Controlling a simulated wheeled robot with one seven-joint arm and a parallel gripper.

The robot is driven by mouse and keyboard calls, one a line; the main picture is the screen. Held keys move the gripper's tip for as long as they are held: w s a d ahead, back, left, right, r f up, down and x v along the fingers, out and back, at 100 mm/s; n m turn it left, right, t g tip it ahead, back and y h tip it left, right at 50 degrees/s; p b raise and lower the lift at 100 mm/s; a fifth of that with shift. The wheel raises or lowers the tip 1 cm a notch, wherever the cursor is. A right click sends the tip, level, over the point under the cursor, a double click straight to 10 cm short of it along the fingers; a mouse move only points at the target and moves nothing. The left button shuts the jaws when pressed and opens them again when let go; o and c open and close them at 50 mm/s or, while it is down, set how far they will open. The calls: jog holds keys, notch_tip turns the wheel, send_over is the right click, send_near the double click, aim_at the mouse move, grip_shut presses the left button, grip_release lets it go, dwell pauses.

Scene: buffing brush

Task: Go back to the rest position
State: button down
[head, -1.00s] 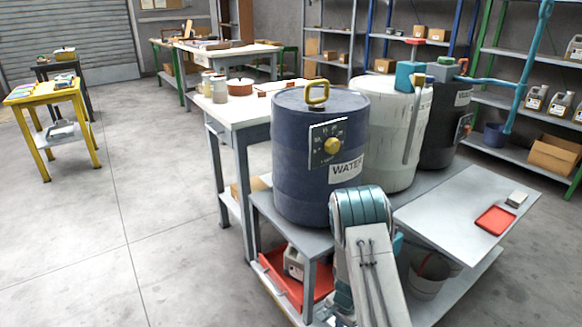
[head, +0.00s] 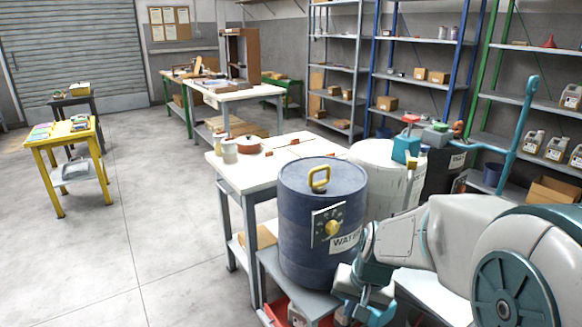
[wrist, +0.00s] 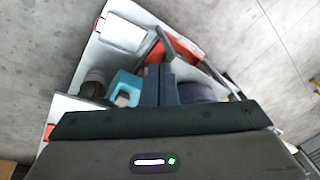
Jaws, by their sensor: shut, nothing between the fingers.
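My gripper (wrist: 160,84) shows in the wrist view as two dark fingers pressed together, with nothing between them. It points over the grey drum stand and its items, and I cannot judge its height. In the head view my arm (head: 420,240) comes in from the right and bends down in front of the blue WATER drum (head: 312,210). The fingers cannot be made out in that view. The drum stands upright with a yellow handle on top and a dial on its front.
A white drum (head: 375,170) stands behind the blue one. A white-topped workbench (head: 285,152) is behind them, and a yellow table (head: 62,137) stands at the left. Shelves line the back right. The grey floor (head: 170,220) at the left is clear.

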jog(key=s+d+r+n+t+h+p, duration=0.1)
jog(key=s+d+r+n+p, duration=0.1)
jog(key=s+r+p, duration=0.6)
jog(key=s+r, duration=0.4)
jog(key=r, duration=0.4)
jog(key=shift+n+h, duration=0.3)
jog(key=shift+n, duration=0.1)
jog(key=shift+d+r, duration=0.1)
jog(key=shift+d, duration=0.05)
